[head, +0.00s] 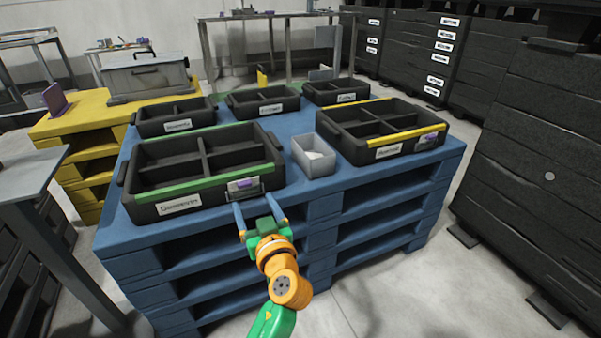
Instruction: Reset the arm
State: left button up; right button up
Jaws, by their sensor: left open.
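My left gripper (257,219) is at the front edge of the blue pallet stack (330,178). Its two blue-grey fingers are spread apart with nothing seen between them. They point at the front right corner of a black divided tray (195,160) with a green front strip. The fingertips are close to that tray's handle and small label holder (244,184); I cannot tell whether they touch. My orange and green arm reaches up from the bottom of the view. My right gripper is not in view.
A grey bin (314,157) holding something white stands beside a yellow-striped black tray (385,133). Several more black trays (176,115) are behind. A yellow pallet with a grey toolbox (146,77) is at the back left. Black stacked crates (545,160) stand right; open floor lies between.

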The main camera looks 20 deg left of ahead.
pick_arm(q)
jog(key=s+d+f+m+g+h+p, duration=0.2)
jog(key=s+d+f+m+h+p, duration=0.25)
jog(key=f+p, duration=0.35)
jog(key=s+d+f+m+g+h+p, duration=0.25)
jog(key=d+f+m+h+p, duration=0.3)
jog(key=p, duration=0.55)
jog(key=s+f+m+g+h+p, duration=0.2)
jog(key=s+g+p, duration=0.4)
jog(key=s, duration=2.3)
notch_tip(320, 180, down, 2)
jog(key=h+p, duration=0.1)
jog(key=p, duration=0.3)
jog(key=shift+s+f, duration=0.15)
jog(key=shift+s, duration=0.05)
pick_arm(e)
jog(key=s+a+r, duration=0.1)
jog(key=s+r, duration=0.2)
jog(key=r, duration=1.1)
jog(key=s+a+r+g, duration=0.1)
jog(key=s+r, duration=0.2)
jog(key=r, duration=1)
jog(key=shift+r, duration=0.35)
